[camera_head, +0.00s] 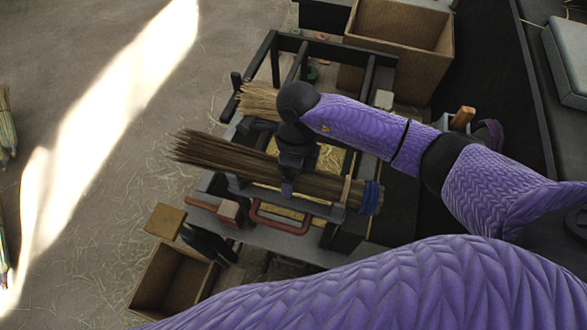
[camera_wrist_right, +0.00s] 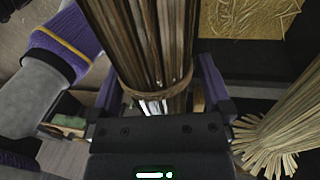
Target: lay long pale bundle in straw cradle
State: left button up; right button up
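A long brown bundle (camera_head: 225,152) with a blue-banded right end runs across the bench, beside and partly over the straw-lined cradle (camera_head: 330,160). My right gripper (camera_head: 287,186) is on its middle. In the right wrist view, the gripper's fingers (camera_wrist_right: 160,95) flank the bundle (camera_wrist_right: 145,40) closely at a cord tie; it looks gripped. Whether the bundle rests on anything is unclear. A paler bundle (camera_head: 258,100) lies behind, partly hidden by my arm; its fanned end shows in the right wrist view (camera_wrist_right: 270,150). Straw (camera_wrist_right: 250,15) also shows there. My left gripper is not in view.
A red handle (camera_head: 280,222) and a red-brown block (camera_head: 230,210) sit at the bench front. Open boxes stand at the front left (camera_head: 172,280) and back right (camera_head: 400,25). A dark frame (camera_head: 275,60) rises behind.

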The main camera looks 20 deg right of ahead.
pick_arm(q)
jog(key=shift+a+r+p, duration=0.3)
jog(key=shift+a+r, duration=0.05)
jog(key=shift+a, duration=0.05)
pick_arm(e)
notch_tip(320, 180, up, 10)
jog(key=w, duration=0.1)
jog(key=shift+w+d, duration=0.2)
jog(key=shift+d, duration=0.25)
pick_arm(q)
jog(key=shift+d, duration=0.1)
pick_arm(e)
jog(key=shift+f, duration=0.1)
